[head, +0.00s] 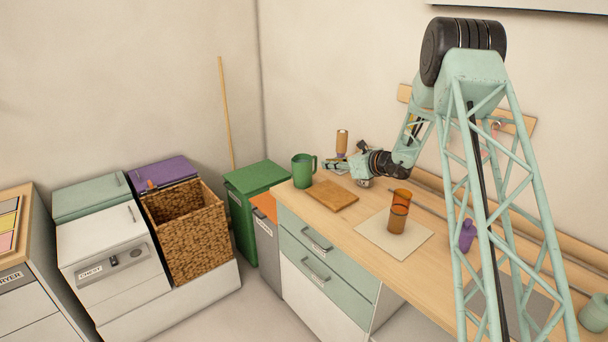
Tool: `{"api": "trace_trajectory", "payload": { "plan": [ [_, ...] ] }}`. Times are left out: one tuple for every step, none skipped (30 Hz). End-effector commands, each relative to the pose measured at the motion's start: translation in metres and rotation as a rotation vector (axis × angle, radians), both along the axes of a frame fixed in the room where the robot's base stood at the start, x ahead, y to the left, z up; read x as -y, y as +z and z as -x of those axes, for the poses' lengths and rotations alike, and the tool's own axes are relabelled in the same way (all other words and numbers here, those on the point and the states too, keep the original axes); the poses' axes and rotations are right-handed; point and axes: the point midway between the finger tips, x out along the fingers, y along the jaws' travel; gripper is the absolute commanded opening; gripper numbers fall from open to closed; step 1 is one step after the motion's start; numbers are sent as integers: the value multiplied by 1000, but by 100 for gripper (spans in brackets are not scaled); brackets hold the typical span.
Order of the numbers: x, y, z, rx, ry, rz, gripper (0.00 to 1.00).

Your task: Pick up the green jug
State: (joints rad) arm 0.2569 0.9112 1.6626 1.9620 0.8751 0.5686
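The green jug (302,171) stands upright at the far left end of the wooden worktop, its handle on the right side. My gripper (335,167) is just to the right of the jug, low over the worktop and pointing left toward it. A gap seems to show between the gripper and the jug's handle. The fingers are too small in this view to tell whether they are open or shut.
A wooden board (332,195) lies in front of the jug. An orange tumbler (399,211) stands on a pale mat (376,236). A brown bottle (342,141) is behind my gripper. A purple bottle (466,235) stands farther right. Green bin (243,219) stands left of the worktop.

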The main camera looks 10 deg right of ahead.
Motion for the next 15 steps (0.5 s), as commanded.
{"api": "trace_trajectory", "payload": {
  "plan": [
    [-3, -3, -4, 0, 1, 0, 10],
    [-4, -4, -6, 0, 1, 0, 10],
    [-6, -4, -8, 0, 1, 0, 10],
    [-7, -5, -9, 1, 1, 0, 10],
    [-8, -5, -10, 1, 1, 0, 10],
    [-9, -5, -11, 1, 1, 0, 10],
    [-9, -5, -12, 1, 1, 0, 10],
    [-9, -6, -12, 1, 1, 0, 10],
    [-9, -6, -12, 1, 1, 0, 10],
    [-9, -6, -13, 1, 1, 0, 10],
    [-9, -6, -12, 1, 0, 0, 10],
    [-9, -6, -12, 1, 0, 0, 10],
    [-9, -6, -12, 1, 0, 0, 10],
    [-9, -6, -12, 1, 0, 0, 10],
    [-9, -6, -12, 1, 0, 0, 10]
  ]
}}
